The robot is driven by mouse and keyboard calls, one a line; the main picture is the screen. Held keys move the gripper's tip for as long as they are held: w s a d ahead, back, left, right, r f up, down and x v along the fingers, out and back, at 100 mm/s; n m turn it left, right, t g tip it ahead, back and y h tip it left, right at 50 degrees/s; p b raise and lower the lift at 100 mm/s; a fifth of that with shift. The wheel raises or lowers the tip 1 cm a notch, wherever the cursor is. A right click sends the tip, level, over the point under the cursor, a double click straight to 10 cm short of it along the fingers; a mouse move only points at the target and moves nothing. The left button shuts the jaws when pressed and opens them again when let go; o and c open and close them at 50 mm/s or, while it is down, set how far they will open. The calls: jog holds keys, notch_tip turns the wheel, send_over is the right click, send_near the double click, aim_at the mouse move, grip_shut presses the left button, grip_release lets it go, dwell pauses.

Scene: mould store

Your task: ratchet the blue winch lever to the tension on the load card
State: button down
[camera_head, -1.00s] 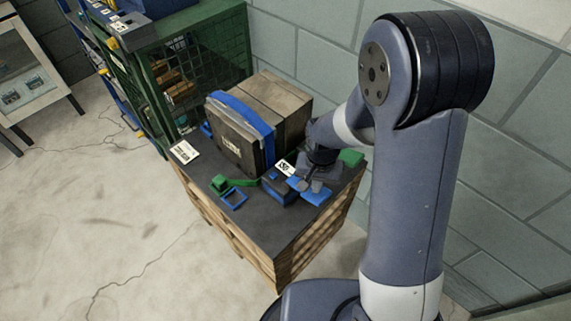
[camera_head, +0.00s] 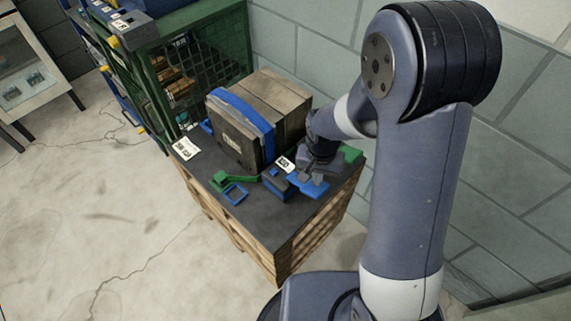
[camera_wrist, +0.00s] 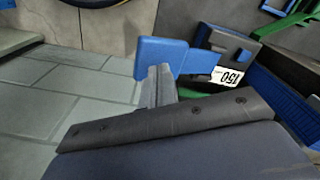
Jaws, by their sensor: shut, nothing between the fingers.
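The blue winch (camera_head: 278,187) sits on the dark top of a wooden pallet stand. Its flat blue lever (camera_head: 309,188) points toward the right, and shows in the wrist view (camera_wrist: 160,57) as a blue paddle. A white label (camera_wrist: 226,78) beside the winch shows upside down in the wrist view and seems to read 150. A white card (camera_head: 187,149) stands at the left corner of the top; its writing is too small to read. My gripper (camera_head: 314,179) is shut and empty, its fingertips at the lever's paddle; I cannot tell whether they touch.
A wooden crate (camera_head: 287,100) with a blue strap (camera_head: 244,109) stands behind the winch. A green handle (camera_head: 236,180) and a blue square frame (camera_head: 236,194) lie left of it. A green block (camera_head: 351,155) is at right. A green mesh cabinet (camera_head: 203,65) stands behind; floor at left is clear.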

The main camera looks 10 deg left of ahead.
aim_at(315, 189)
jog(key=shift+f+b, duration=2.4)
jog(key=shift+f, duration=0.6)
jog(key=shift+r, duration=0.1)
jog(key=shift+r+p, duration=2.35)
jog(key=shift+r, duration=0.6)
jog(key=shift+r+p, duration=1.95)
jog(key=shift+r, duration=0.6)
